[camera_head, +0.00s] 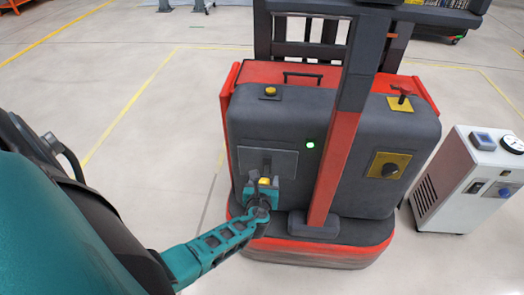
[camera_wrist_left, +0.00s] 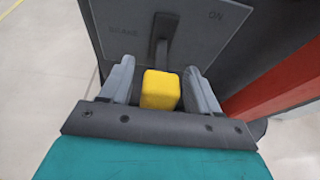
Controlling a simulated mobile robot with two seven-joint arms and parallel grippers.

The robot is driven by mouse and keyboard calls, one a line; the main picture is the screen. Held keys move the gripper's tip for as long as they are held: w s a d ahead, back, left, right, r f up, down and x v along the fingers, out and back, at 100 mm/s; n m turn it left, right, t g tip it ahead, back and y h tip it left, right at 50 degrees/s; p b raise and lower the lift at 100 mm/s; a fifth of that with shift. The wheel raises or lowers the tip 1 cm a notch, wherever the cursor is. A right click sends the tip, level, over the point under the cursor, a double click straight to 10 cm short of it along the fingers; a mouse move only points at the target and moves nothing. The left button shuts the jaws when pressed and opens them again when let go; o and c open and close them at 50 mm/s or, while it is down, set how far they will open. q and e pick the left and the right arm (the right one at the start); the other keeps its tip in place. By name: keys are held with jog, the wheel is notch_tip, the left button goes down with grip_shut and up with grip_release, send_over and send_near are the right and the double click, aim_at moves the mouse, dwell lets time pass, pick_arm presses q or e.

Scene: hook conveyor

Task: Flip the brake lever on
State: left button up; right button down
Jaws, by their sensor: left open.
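The brake lever has a yellow grip (camera_head: 264,181) and a dark shaft. It sits on a dark grey plate (camera_head: 285,160) on the left part of the machine's front. In the left wrist view the yellow grip (camera_wrist_left: 161,90) lies between the two grey fingers of my left gripper (camera_wrist_left: 160,72), with small gaps on both sides. The shaft (camera_wrist_left: 160,35) runs from the grip up to the plate, which bears faint lettering. In the head view my left gripper (camera_head: 262,187) is open at the lever. My right gripper is out of view.
The red and dark grey machine (camera_head: 245,125) has a lit green lamp (camera_head: 310,145), a yellow panel with a dark knob (camera_head: 389,165) and a red slanted post (camera_head: 335,165) right of the lever. A white cabinet (camera_head: 450,180) stands at right. The floor at left is clear.

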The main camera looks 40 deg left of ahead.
pick_arm(q)
jog(key=p+v, duration=0.2)
jog(key=v, duration=1)
jog(key=shift+r+p, duration=0.15)
jog(key=shift+p, duration=0.2)
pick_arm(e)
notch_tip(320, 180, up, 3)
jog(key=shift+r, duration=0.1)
